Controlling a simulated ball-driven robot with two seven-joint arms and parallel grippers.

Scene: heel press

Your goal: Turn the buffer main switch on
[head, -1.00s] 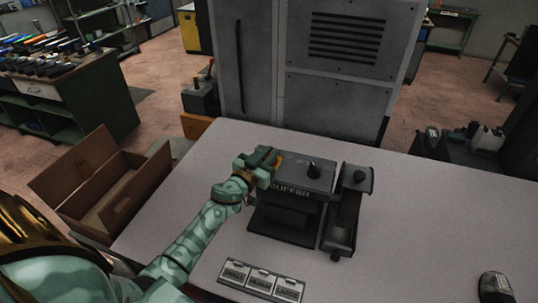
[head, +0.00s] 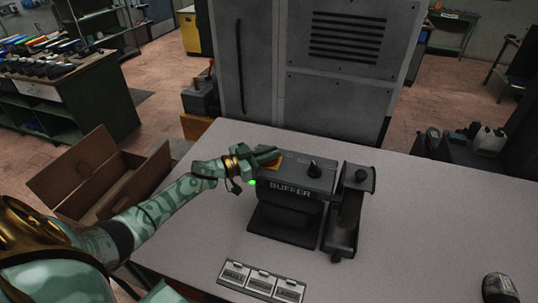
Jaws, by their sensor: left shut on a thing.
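The buffer (head: 292,190) is a dark grey box lettered BUFFER, standing on a pale table. My left gripper (head: 268,157) is at the left end of its top, shut on the buffer main switch. An orange-yellow part of the main switch (head: 273,166) shows just below the fingers; the rest is hidden by them. A small green light (head: 252,182) glows just below the gripper at the buffer's left edge. My right gripper is not in view.
A labelled plate with several sections (head: 262,281) lies in front. A grey cabinet (head: 345,85) stands behind. The table's right side is mostly clear.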

